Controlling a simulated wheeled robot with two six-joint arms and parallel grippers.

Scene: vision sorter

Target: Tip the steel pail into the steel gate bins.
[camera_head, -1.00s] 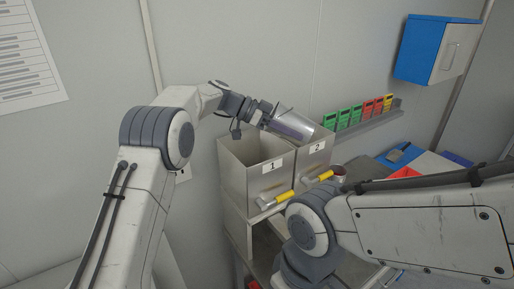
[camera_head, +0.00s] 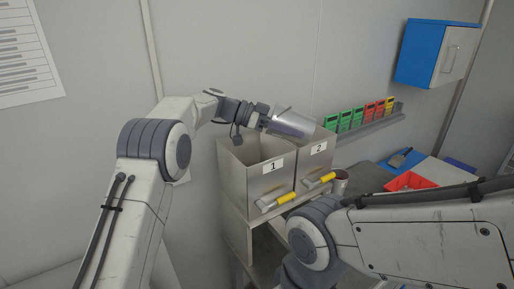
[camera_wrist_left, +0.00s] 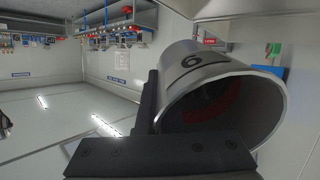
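The steel pail (camera_head: 292,123) is held tilted on its side above the two steel gate bins, its lower end toward the right. My left gripper (camera_head: 263,121) is shut on it from the left. In the left wrist view the pail (camera_wrist_left: 205,72) bears a dark numeral, its mouth faces the camera, and something red shows inside. Bin 1 (camera_head: 268,186) stands left of bin 2 (camera_head: 316,163), both open-topped with yellow-handled gates at the front. The pail is over the back of the bins, about where they meet. My right arm crosses the lower right; its gripper is not seen.
The bins stand on a grey stand (camera_head: 237,228) near the wall. A small metal can (camera_head: 340,183), a red tray (camera_head: 408,182) and a blue-white board lie to the right. A rail of coloured cards (camera_head: 358,118) and a blue cabinet (camera_head: 438,50) are on the wall.

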